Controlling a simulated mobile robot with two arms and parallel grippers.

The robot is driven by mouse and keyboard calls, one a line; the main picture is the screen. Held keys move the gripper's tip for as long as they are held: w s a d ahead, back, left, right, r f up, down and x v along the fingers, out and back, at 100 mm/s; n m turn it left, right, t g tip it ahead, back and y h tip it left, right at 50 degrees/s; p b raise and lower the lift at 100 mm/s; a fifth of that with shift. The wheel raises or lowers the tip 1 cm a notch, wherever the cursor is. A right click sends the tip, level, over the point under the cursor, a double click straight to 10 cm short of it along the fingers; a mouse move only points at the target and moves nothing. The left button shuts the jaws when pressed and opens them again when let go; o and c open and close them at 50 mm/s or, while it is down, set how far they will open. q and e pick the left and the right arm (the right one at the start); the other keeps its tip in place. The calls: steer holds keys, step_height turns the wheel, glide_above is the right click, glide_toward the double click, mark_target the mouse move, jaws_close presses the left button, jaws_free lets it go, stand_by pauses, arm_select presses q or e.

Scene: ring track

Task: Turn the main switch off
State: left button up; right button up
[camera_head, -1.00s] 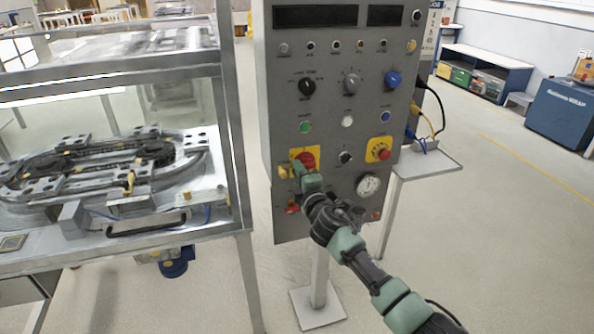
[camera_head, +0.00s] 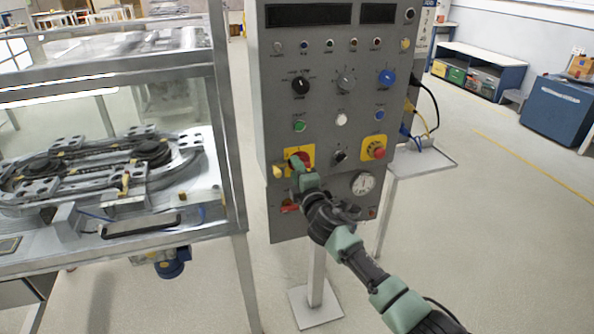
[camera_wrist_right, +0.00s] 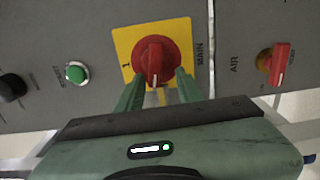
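The main switch is a red rotary knob (camera_head: 301,158) on a yellow plate (camera_head: 310,151), low on the left of the grey control panel. In the right wrist view the knob (camera_wrist_right: 153,50) has a raised handle with a white mark at its lower end, and the word MAIN (camera_wrist_right: 201,52) stands beside the plate. My right gripper (camera_head: 297,168) is at the switch. In the right wrist view its two fingers (camera_wrist_right: 160,80) are apart, one on each side of the handle's lower end. I cannot tell whether they touch it. My left gripper is out of view.
The grey panel (camera_head: 265,115) carries other knobs and buttons. A red emergency button (camera_head: 376,151) and a gauge (camera_head: 362,184) sit right of my gripper. The red AIR knob (camera_wrist_right: 277,66) is close by. A glazed machine frame (camera_head: 229,150) with the track (camera_head: 60,180) stands left.

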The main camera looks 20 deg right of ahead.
steer(key=shift+a, duration=0.1)
steer(key=s, duration=0.7)
steer(key=shift+s, duration=0.4)
steer(key=shift+f, duration=0.1)
